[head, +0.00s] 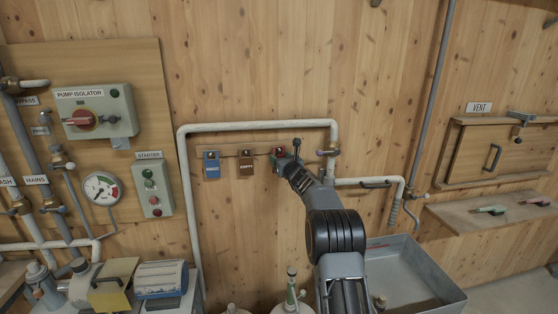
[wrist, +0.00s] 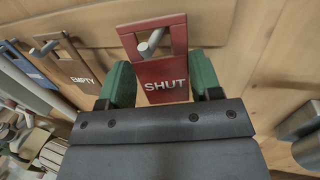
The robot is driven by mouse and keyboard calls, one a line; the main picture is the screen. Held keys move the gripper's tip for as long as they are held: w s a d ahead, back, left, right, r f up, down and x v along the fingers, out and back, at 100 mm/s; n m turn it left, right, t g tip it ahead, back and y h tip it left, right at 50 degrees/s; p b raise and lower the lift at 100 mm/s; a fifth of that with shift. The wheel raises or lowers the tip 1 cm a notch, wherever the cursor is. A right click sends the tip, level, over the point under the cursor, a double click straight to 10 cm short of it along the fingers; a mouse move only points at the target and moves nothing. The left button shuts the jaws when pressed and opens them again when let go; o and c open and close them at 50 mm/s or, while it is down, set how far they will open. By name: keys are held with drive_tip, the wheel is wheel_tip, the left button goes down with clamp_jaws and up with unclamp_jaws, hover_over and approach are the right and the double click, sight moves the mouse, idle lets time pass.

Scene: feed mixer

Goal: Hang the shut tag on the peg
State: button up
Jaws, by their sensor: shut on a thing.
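The red SHUT tag (wrist: 165,80) is upright between the green finger pads of my gripper (wrist: 163,88) in the wrist view, which is shut on its lower part. A short grey peg (wrist: 151,42) shows inside the tag's square top opening. I cannot tell whether the tag's weight rests on the peg. In the head view the red tag (head: 278,152) is at the right end of a row of tags, partly hidden by my gripper (head: 286,163).
The brown EMPTY tag (head: 246,163) and a blue tag (head: 211,165) hang on pegs to the left. A pale pipe (head: 250,125) runs above and bends down at the right. A grey sink (head: 440,283) is below right. The wooden wall above the pipe is clear.

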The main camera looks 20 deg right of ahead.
drive_tip(key=o, duration=1)
drive_tip(key=shift+c, duration=0.2)
drive_tip(key=shift+s, duration=0.1)
drive_tip(key=s+b, duration=0.7)
drive_tip(key=s, duration=0.6)
drive_tip(key=shift+s+d+f+n, duration=0.25)
drive_tip(key=shift+s+d+n, duration=0.05)
drive_tip(key=shift+s, duration=0.05)
